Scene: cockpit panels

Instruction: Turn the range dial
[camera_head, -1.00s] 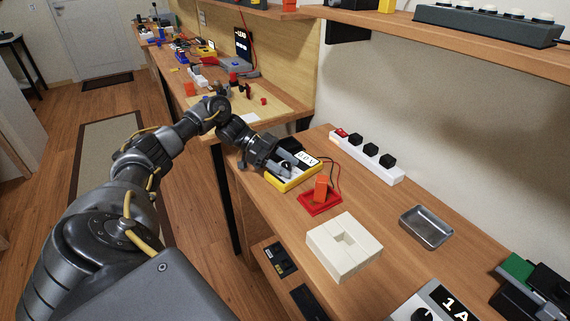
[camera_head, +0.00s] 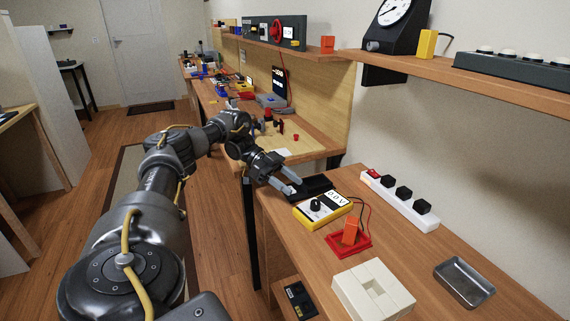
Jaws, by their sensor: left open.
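The yellow meter (camera_head: 322,210) lies on the wooden bench, with a white face and a display that appears to read 0.0 V. Its black range dial (camera_head: 316,205) sits on the near left part of the face and is in plain view. My left gripper (camera_head: 294,186) is open and empty, just left of and above the meter's far left edge, apart from the dial. A black box-like part (camera_head: 312,187) lies just behind the meter, close to the fingers. My right gripper is not in view.
A red tray with an orange block (camera_head: 350,230) stands right of the meter, joined by red and black leads. A white power strip (camera_head: 400,202), a cream block (camera_head: 373,290) and a metal tray (camera_head: 464,282) share the bench. A shelf (camera_head: 460,78) overhangs the back.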

